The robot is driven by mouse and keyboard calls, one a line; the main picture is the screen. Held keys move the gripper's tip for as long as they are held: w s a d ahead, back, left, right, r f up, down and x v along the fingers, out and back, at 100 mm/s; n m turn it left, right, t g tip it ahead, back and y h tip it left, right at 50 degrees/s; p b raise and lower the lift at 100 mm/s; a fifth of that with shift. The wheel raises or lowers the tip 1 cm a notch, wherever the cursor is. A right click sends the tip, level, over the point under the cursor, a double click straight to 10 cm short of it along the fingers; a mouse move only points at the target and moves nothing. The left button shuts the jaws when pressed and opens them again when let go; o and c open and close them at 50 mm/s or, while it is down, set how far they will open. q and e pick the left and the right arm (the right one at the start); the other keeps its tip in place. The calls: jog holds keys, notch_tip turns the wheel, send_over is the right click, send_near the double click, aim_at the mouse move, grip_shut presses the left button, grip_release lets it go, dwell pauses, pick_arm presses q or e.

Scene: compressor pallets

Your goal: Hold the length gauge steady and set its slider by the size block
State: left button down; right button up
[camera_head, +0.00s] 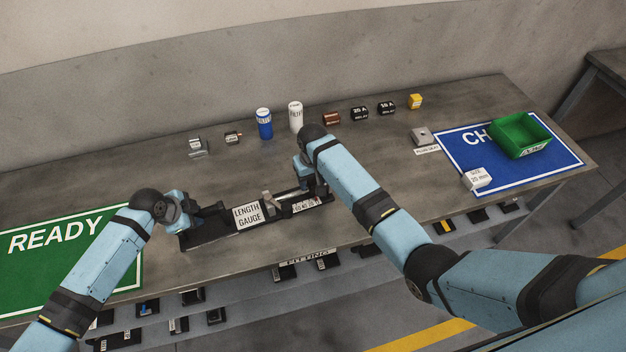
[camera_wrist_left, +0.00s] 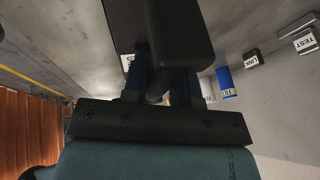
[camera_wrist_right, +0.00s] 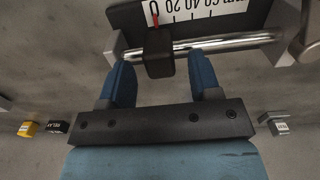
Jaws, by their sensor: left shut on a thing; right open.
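The dark length gauge (camera_head: 195,241) lies along the front of the bench. Its white label faces up. My left gripper (camera_head: 196,212) is shut on a dark part at the gauge's left end; the left wrist view shows its fingers around that part. The black slider (camera_wrist_right: 159,54) sits on a silver rod beside the scale, with a red pointer near 0. My right gripper (camera_wrist_right: 162,80) is open, its fingers on either side of the slider with gaps. The white 20 mm size block (camera_head: 477,180) stands apart on the blue mat (camera_head: 535,172) at the right.
A green bin (camera_head: 519,138) stands on the blue mat. A blue cylinder (camera_head: 264,124), a white cylinder (camera_head: 296,116) and several small labelled parts line the back of the bench. A green READY mat (camera_head: 60,250) lies at the left.

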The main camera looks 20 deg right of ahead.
jog(key=shift+f, duration=0.45)
jog(key=shift+c, duration=0.4)
grip_shut()
jog(key=shift+s+a, duration=0.15)
jog(key=shift+a, duration=0.9)
jog(key=shift+o, duration=0.4)
grip_release()
notch_tip(320, 180, up, 12)
jog(key=shift+r, duration=0.1)
